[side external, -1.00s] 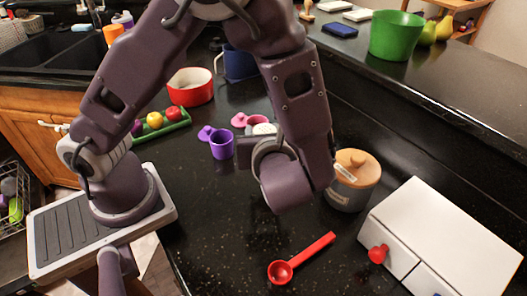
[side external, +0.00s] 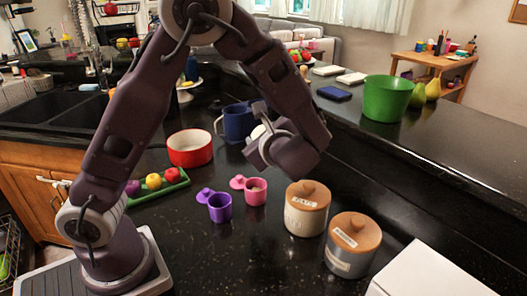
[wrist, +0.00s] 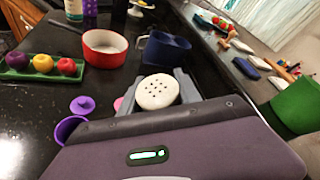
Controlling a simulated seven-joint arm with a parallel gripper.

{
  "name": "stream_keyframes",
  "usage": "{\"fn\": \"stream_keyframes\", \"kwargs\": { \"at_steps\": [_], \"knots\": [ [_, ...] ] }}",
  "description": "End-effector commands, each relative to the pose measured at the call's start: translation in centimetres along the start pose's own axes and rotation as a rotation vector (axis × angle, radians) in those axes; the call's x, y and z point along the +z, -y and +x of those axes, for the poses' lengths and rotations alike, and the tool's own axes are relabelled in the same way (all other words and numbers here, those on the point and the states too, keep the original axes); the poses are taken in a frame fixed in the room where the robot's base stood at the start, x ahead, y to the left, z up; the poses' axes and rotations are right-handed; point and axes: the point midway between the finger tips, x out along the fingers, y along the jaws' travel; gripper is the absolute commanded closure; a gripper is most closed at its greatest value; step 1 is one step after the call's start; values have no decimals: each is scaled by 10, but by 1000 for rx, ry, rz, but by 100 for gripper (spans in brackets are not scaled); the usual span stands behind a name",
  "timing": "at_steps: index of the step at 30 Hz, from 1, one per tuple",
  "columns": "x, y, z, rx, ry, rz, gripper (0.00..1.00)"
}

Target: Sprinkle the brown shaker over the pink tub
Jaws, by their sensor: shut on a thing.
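My gripper (side external: 256,128) is shut on the shaker, above and behind the pink tub in the side view. The shaker's cream cap (wrist: 157,92) with dark holes faces the wrist camera, between the grey fingers. A bit of cream (side external: 258,132) shows at the gripper in the side view; the shaker's body is hidden, so I cannot see its brown colour. The pink tub (side external: 255,196) stands upright on the black counter, open, with something pale inside and a pink lid at its left. In the wrist view only a sliver of pink (wrist: 118,103) shows.
A purple tub (side external: 220,212) stands left of the pink one. Behind are a red pot (side external: 190,152) and a blue pot (side external: 238,125). Two wooden-lidded canisters, beige (side external: 304,220) and grey (side external: 343,262), stand to the right. A green tray (side external: 160,190) holds fruit.

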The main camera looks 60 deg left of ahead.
Motion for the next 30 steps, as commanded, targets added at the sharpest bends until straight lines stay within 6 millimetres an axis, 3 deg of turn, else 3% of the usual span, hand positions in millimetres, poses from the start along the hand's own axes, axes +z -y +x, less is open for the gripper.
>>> {"fn": "stream_keyframes", "kwargs": {
  "at_steps": [5,15,26,30],
  "knots": [
    [11,5,32,10,42,-119,100],
    [-27,-21,45,-32,41,-203,100],
    [-30,-23,46,-36,39,-211,100],
    [-35,-25,48,-79,43,-303,100]
  ]
}}
